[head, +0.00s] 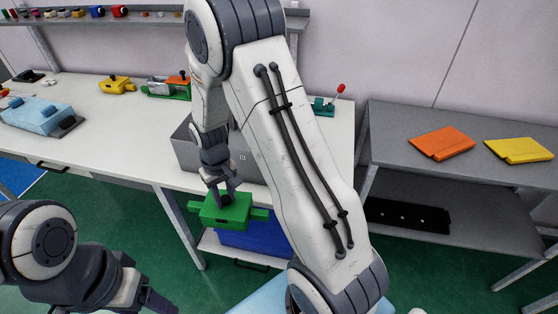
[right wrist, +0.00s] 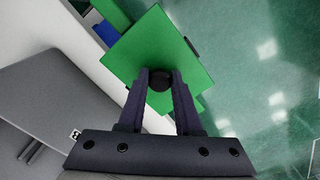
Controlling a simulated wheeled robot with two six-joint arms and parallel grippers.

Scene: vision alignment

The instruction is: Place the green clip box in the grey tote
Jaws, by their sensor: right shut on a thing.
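The green clip box (head: 228,213) hangs from my right gripper (head: 221,194) in the head view, in front of the bench's front edge. My right gripper is shut on the dark round knob on the box's top, and this grip also shows in the right wrist view (right wrist: 160,80), with the green box (right wrist: 150,45) beyond the fingers. The grey tote (head: 184,150) stands on the bench behind the box, partly hidden by my right arm. In the right wrist view a grey surface, likely the tote (right wrist: 60,100), is at left. My left gripper (head: 160,302) is at the bottom left, its fingertips cut off.
A blue bin (head: 255,243) sits on a low shelf below the box. A light blue case (head: 38,114), a yellow box (head: 117,86) and another green item (head: 165,90) are on the bench (head: 110,125). Orange (head: 441,144) and yellow (head: 519,150) folders lie on the right grey table.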

